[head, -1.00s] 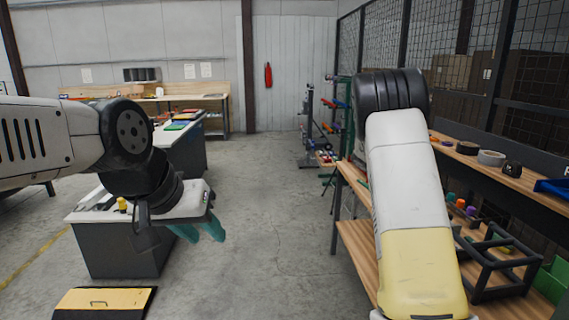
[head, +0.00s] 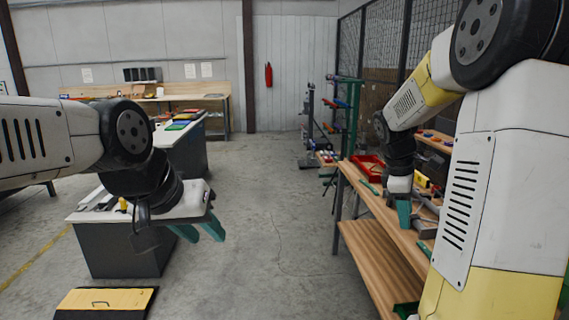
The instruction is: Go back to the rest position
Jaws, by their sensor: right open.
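My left gripper (head: 203,235) hangs in the left half of the head view, in front of a grey cabinet with a white top. Its two teal fingers are spread apart with nothing between them. My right gripper (head: 408,214) points down over the wooden workbench (head: 372,250) on the right. It is open; one teal finger shows clearly, the other is hard to make out. I cannot tell whether it touches anything on the bench. My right arm covers much of the right side of the view.
A red tray (head: 367,166) and small tools lie on the bench near my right gripper. The grey cabinet (head: 120,248) stands behind my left gripper. A yellow-and-black case (head: 104,302) lies on the floor at lower left. The middle floor (head: 275,235) is clear.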

